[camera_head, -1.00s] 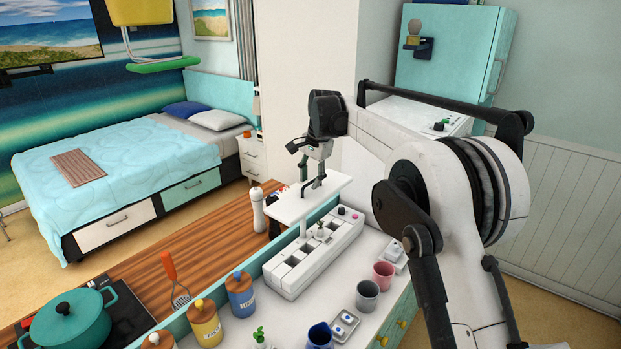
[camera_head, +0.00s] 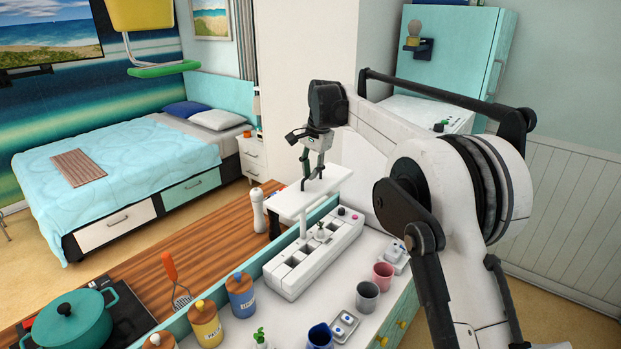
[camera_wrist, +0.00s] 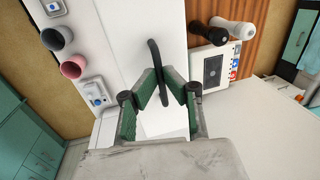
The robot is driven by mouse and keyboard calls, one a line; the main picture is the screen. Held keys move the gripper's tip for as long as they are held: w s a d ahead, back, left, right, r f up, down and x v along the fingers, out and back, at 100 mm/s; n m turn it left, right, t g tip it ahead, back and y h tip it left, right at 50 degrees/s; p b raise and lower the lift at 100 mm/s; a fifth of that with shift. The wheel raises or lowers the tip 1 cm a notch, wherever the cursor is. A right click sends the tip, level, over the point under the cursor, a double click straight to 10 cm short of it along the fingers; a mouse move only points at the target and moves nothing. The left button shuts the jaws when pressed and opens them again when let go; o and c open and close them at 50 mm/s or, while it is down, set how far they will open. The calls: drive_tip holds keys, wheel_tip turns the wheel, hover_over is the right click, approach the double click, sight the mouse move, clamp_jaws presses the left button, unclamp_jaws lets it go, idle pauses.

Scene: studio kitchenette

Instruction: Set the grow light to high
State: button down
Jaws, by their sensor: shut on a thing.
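The grow light is a flat white panel (camera_head: 290,205) held above a long white planter (camera_head: 303,272) on the counter. A black handle (camera_wrist: 153,55) rises from the panel's top. My gripper (camera_head: 313,183) is above the panel, pointing down, with its fingers at the handle. In the wrist view its green-padded fingers (camera_wrist: 161,88) close in on the handle from both sides, and it is shut on the handle. The fingers hide part of the handle. The light's present setting cannot be told.
A grey cup (camera_head: 367,295), a pink cup (camera_head: 383,275) and a small switch box (camera_head: 395,256) stand right of the planter. A blue jar (camera_head: 240,295) and a yellow jar (camera_head: 204,322) stand in front. A white shaker (camera_head: 257,208) stands behind the panel on the wooden counter.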

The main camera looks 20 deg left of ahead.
wheel_tip(320, 180, up, 6)
drive_tip(key=shift+f+p, duration=0.1)
drive_tip(key=shift+p, duration=0.65)
drive_tip(key=c, duration=2.1)
unclamp_jaws()
drive_tip(key=shift+f, duration=0.1)
drive_tip(key=shift+c, duration=0.2)
drive_tip(key=o, duration=0.3)
wheel_tip(320, 180, up, 12)
hover_over(317, 189)
drive_tip(key=shift+s+f, duration=0.1)
